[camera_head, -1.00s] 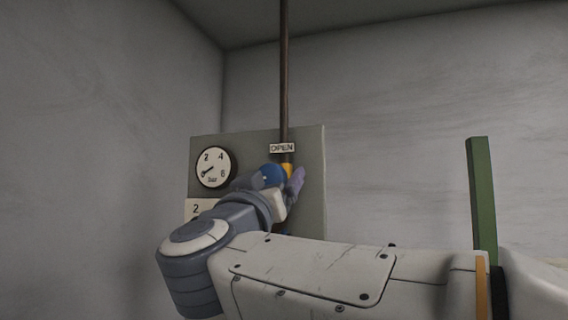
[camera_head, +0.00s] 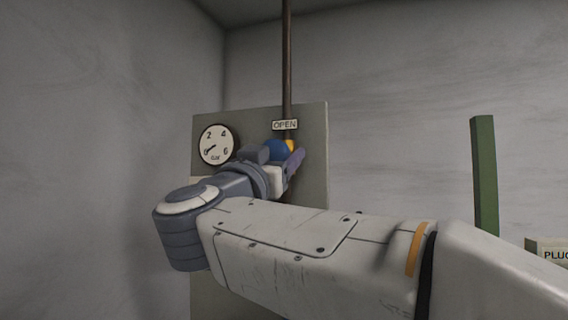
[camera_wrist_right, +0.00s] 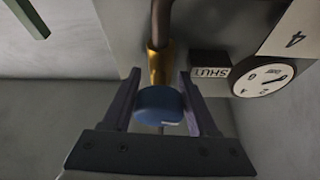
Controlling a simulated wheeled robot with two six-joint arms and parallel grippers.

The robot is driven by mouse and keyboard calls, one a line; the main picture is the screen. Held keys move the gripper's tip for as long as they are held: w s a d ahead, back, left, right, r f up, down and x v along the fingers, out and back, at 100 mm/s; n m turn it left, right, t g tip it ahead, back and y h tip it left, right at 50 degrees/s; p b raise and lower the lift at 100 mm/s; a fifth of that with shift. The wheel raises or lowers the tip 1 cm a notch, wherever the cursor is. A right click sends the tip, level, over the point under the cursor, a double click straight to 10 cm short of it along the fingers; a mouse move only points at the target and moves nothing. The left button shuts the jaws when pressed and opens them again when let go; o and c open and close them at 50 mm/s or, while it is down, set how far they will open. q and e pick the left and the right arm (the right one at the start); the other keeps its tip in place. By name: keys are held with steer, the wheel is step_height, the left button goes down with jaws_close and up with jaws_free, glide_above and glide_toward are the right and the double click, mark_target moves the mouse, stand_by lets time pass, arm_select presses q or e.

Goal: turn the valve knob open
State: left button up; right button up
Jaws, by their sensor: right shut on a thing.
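The valve has a round blue knob (camera_head: 279,150) on a brass fitting (camera_head: 289,145), set on a pipe that runs up a grey panel. An "OPEN" label (camera_head: 285,125) is just above it. My right gripper (camera_head: 284,160) is at the knob and partly hides it. In the right wrist view the blue knob (camera_wrist_right: 160,104) sits between the two fingers of my right gripper (camera_wrist_right: 158,76), which is shut on it. A "SHUT" label (camera_wrist_right: 209,72) shows beside the brass fitting (camera_wrist_right: 160,63). My left gripper is not in view.
A round gauge (camera_head: 216,145) is on the grey panel (camera_head: 315,180), left of the knob, its needle near 0. A green post (camera_head: 484,175) stands at the right. A box marked "PLUG" (camera_head: 548,251) is partly in view. My right arm covers the lower middle.

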steer(key=shift+m+h, duration=0.6)
steer(key=shift+m, duration=0.3)
steer(key=o, duration=1.3)
steer(key=shift+s+a+f+b, duration=0.2)
steer(key=shift+s+f+b, duration=0.05)
steer(key=shift+s+b, duration=0.15)
steer(key=b+v, duration=0.5)
steer(key=v, duration=0.4)
steer(key=shift+s, duration=0.3)
steer(key=shift+a+r, duration=0.1)
